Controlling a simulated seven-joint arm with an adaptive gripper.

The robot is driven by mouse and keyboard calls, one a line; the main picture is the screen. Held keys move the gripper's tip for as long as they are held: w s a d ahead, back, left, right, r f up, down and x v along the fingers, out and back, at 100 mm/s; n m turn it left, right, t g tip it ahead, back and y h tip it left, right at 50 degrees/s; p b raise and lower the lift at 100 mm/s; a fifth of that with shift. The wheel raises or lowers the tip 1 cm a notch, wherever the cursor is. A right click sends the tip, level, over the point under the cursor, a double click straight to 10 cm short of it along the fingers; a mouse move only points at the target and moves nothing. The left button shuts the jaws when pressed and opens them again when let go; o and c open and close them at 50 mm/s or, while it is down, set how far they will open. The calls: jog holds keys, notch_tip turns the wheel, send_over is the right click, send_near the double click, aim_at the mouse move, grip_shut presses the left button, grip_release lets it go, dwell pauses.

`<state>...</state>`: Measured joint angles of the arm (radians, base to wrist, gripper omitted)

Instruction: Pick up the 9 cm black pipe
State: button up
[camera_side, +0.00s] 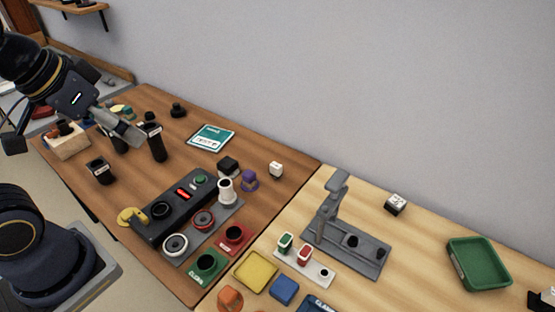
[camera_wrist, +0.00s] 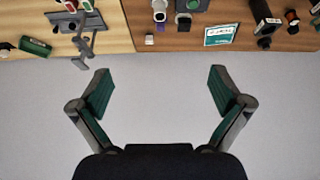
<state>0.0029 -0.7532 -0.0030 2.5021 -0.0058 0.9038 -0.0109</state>
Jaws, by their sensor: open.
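Several black pipes stand on the brown table in the side view, and I cannot read their size labels. A taller black pipe (camera_side: 155,142) with a pale label stands upright just right of my gripper (camera_side: 128,130). A shorter, wider black pipe (camera_side: 100,171) with a pale label stands nearer the front. Another dark pipe is partly hidden behind my gripper. In the wrist view my gripper (camera_wrist: 159,80) is open and empty, its fingers spread over plain grey wall. A black pipe with a white label (camera_wrist: 262,14) shows at the upper right there, apart from the fingers.
A black test fixture (camera_side: 176,207) stands to the front right. A wooden block holder (camera_side: 68,145) is at the left. A grey stand (camera_side: 335,225) and green tray (camera_side: 478,262) are on the lighter table.

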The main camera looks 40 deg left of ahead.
jog(key=shift+a, duration=0.1)
jog(key=c, duration=0.4)
jog(key=shift+w, duration=0.1)
